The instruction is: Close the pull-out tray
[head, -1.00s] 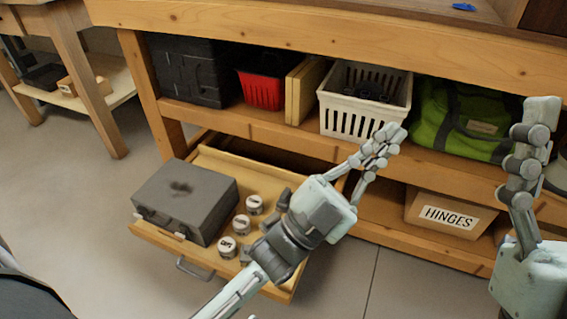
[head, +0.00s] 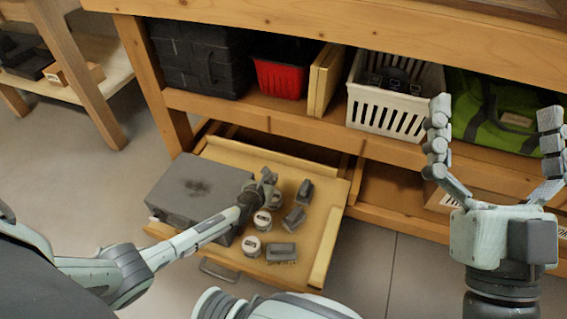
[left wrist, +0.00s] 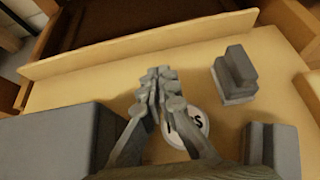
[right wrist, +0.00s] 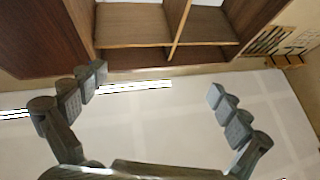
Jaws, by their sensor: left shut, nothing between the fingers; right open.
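The pull-out tray (head: 332,215) stands out from under the bench's lower shelf. Its metal handle (head: 219,270) is on the front edge at the lower left. A grey case (head: 185,188), several round tins (head: 251,245) and grey blocks (head: 281,252) sit in it. My left gripper (head: 268,176) is shut and empty above the tray, beside the case. In the left wrist view the shut fingers (left wrist: 160,74) cover part of a white-topped tin (left wrist: 186,124) and point to the tray's raised far wall (left wrist: 140,50). My right gripper (head: 496,112) is open, raised and empty at the right.
The shelf above holds a black case (head: 195,60), a red basket (head: 280,79), a white basket (head: 388,108) and a green bag (head: 500,120). A bench post (head: 150,80) stands left of the tray. The right wrist view shows open cabinet compartments (right wrist: 130,27). Floor is clear in front.

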